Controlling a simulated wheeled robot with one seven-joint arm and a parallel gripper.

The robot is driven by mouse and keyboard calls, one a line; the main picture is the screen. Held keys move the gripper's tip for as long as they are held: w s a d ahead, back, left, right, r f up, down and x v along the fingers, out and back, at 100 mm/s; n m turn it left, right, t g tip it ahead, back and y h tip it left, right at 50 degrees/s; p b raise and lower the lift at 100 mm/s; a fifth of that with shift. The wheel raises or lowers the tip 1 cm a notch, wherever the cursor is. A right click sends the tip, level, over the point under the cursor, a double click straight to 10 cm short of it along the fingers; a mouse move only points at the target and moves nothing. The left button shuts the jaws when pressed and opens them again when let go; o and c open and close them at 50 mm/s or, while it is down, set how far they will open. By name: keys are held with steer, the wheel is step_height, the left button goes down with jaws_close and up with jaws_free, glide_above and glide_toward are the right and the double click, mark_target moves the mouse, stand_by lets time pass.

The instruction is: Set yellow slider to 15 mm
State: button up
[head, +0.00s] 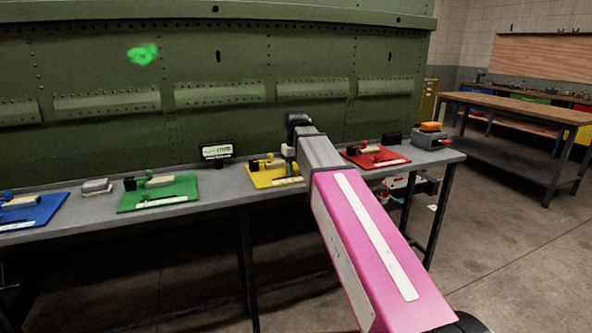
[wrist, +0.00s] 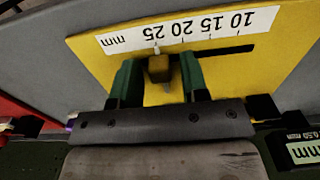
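The yellow board (wrist: 110,57) fills the middle of the wrist view, with a white mm scale that reads upside down, 25 at left to 10 at right. The slider's dark-yellow knob (wrist: 159,68) is near the 25 mark. The bare slot (wrist: 230,50) runs right from it towards 10. My gripper (wrist: 162,80) has its green fingers on either side of the knob. A gap shows at the left finger; contact at the right is unclear. In the head view the yellow board (head: 262,179) is partly hidden by my arm, and the fingers are hidden.
The grey bench (head: 222,190) also carries a blue board (head: 40,212), a green board (head: 165,195) and a red board (head: 390,158). A small black display (head: 217,150) stands behind. The green fuselage wall (head: 180,60) rises at the bench's back.

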mark_target(284, 178)
jaws_close()
steer(key=shift+s+a, duration=0.25)
steer(key=shift+a, duration=0.5)
steer(key=shift+s+a, duration=0.2)
steer(key=shift+a, duration=0.6)
steer(key=shift+s+a, duration=0.25)
steer(key=shift+a, duration=0.5)
steer(key=shift+o, duration=1.2)
jaws_free()
steer(key=shift+r, duration=0.1)
step_height(284, 178, up, 11)
steer(key=shift+f, duration=0.2)
